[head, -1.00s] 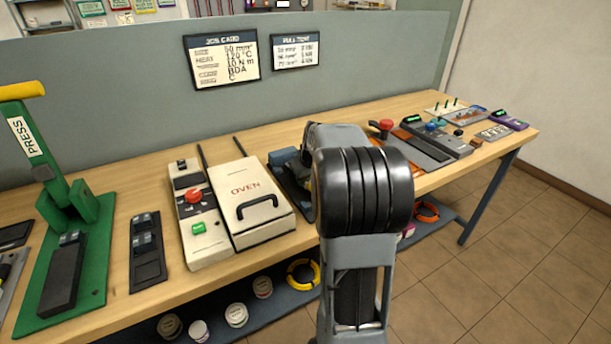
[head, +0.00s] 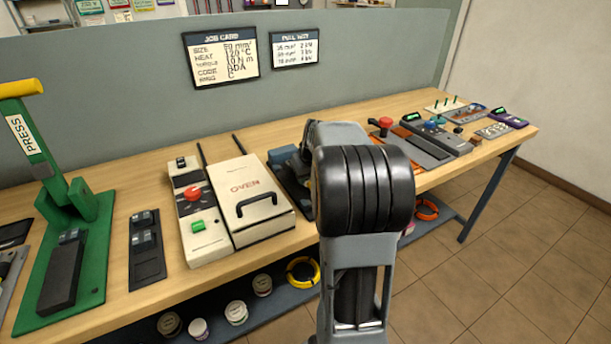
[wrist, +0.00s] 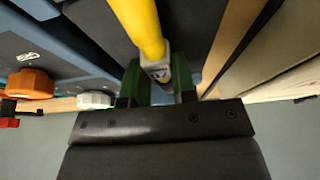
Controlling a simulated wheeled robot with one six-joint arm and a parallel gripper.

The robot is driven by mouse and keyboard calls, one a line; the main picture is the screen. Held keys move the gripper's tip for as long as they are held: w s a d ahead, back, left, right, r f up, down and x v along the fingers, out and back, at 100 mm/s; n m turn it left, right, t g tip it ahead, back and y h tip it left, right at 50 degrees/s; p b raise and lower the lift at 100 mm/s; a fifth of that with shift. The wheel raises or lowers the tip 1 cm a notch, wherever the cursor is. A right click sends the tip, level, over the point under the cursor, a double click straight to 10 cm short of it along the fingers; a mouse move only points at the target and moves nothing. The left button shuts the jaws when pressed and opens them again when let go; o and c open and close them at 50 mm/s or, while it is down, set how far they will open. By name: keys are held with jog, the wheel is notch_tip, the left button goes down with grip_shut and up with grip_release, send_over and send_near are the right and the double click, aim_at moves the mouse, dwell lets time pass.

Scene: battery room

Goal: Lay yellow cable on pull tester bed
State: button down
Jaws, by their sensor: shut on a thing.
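The yellow cable (wrist: 140,25) runs up out of the top of the wrist view. Its near end has a grey metal fitting (wrist: 157,66). My gripper (wrist: 160,88) has green fingers shut on this end. In the head view my own arm hides the gripper and the held cable. A dark device with a blue block (head: 285,160) stands partly hidden behind my arm. A long dark bed with a red knob (head: 385,124) lies right of my arm. I cannot tell for certain which device is the pull tester.
The oven (head: 252,193) stands left of my arm, and the green press (head: 65,225) farther left. Small stations and a purple device (head: 508,120) fill the bench's right end. The lower shelf holds a yellow coil (head: 291,282), tins and an orange coil (head: 427,210). The wrist view shows an orange knob (wrist: 30,84).

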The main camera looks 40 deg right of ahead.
jog(key=shift+f+b, duration=0.45)
jog(key=shift+f, duration=0.05)
dwell(0.8)
jog(key=c, duration=0.8)
grip_release()
jog(key=shift+c, duration=0.2)
jog(key=d+p+v, duration=0.1)
jog(key=p+v, duration=0.1)
jog(key=v, duration=1.2)
jog(key=s+a+n+p, duration=0.1)
jog(key=s+a+p, duration=0.4)
jog(key=a, duration=0.7)
jog(key=s+a+p, duration=0.4)
jog(key=s+a, duration=0.3)
jog(key=a, duration=0.4)
jog(key=shift+s+a+f+n+g+y+p, duration=0.2)
jog(key=shift+a+f+n+g+y+p, duration=0.1)
jog(key=shift+a+f+n+g+p, duration=0.1)
